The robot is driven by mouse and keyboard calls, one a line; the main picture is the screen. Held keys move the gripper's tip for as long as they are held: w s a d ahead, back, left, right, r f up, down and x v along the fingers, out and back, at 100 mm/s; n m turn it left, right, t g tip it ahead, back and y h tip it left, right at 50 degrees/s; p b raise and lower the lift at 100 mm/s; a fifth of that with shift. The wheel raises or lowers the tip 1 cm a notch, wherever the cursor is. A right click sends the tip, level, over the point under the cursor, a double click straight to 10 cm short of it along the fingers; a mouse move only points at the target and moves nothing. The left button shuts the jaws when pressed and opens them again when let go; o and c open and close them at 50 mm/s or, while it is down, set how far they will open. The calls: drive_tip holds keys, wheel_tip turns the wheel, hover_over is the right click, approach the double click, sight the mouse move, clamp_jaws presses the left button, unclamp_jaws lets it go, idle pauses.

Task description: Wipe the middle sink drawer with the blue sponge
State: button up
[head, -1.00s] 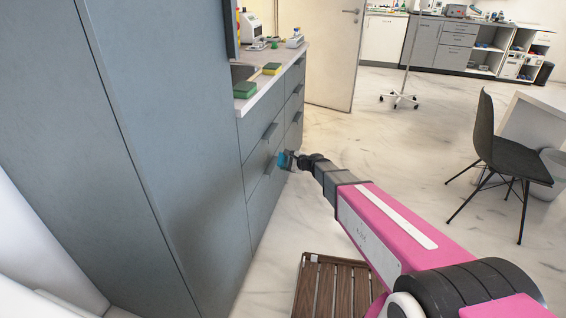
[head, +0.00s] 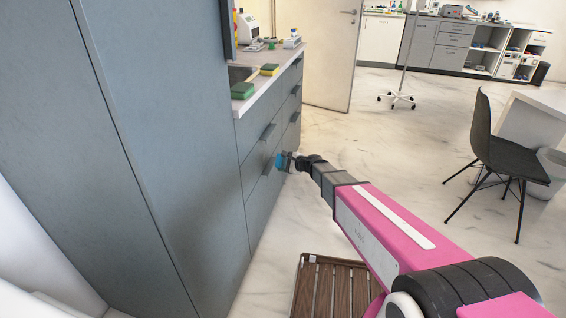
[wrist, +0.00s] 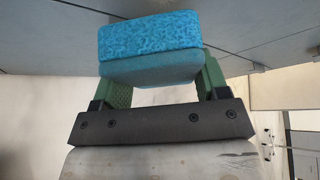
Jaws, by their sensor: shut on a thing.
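My gripper (head: 288,160) is shut on the blue sponge (head: 280,160), at the front of the grey sink cabinet (head: 258,190). In the wrist view the blue sponge (wrist: 150,45) sits between the two green fingers (wrist: 160,85), its textured face outward. In the head view the sponge is at the drawer fronts, close to a handle (head: 268,166) in the middle height of the cabinet. I cannot tell whether it touches the drawer front. The gripper hides part of the sponge in the head view.
A green sponge (head: 243,91) and a yellow-green sponge (head: 270,69) lie on the counter by the sink. A wooden slatted piece (head: 330,288) is on the floor below my arm. A black chair (head: 500,150) stands at right. The floor between is clear.

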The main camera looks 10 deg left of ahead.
approach(263, 163)
drive_tip(key=shift+w+d+x, duration=0.3)
drive_tip(key=shift+w+x, duration=0.1)
drive_tip(key=shift+x, duration=1.85)
drive_tip(key=shift+f, duration=0.2)
drive_tip(key=shift+w+a, duration=0.1)
drive_tip(key=shift+a, duration=0.9)
drive_tip(key=shift+w+d, duration=0.15)
drive_tip(key=shift+w, duration=1.85)
drive_tip(key=shift+s, duration=0.1)
drive_tip(key=shift+s+a, duration=0.15)
drive_tip(key=shift+s, duration=0.9)
drive_tip(key=shift+s+a, duration=0.1)
drive_tip(key=shift+s, duration=0.9)
